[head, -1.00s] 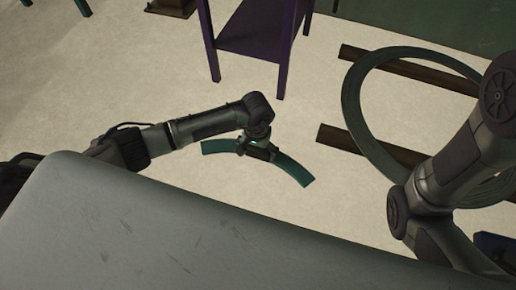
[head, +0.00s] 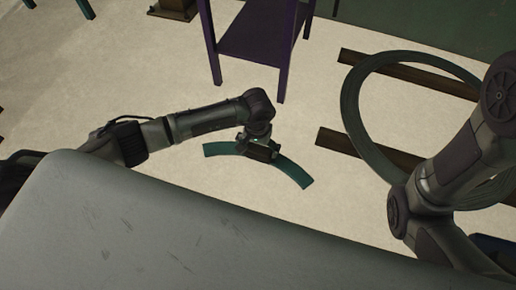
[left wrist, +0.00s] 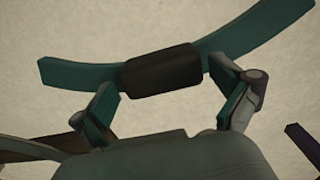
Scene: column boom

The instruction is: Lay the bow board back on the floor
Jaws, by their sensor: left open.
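The bow board (head: 295,173) is a flat teal arc with a dark block at its middle. It looks to lie flat on the pale floor, left of the large ring. My left gripper (head: 260,150) is over the board's middle and hides part of it in the head view. In the left wrist view the board (left wrist: 255,38) crosses the top, with the dark block (left wrist: 160,70) between the tips of my open left gripper (left wrist: 165,82). The fingers stand apart near the block's two ends; contact is hard to tell. My right gripper is out of view.
A purple stand (head: 255,45) is behind the board. Pale floor is clear around the board's left end. My right arm covers part of the ring.

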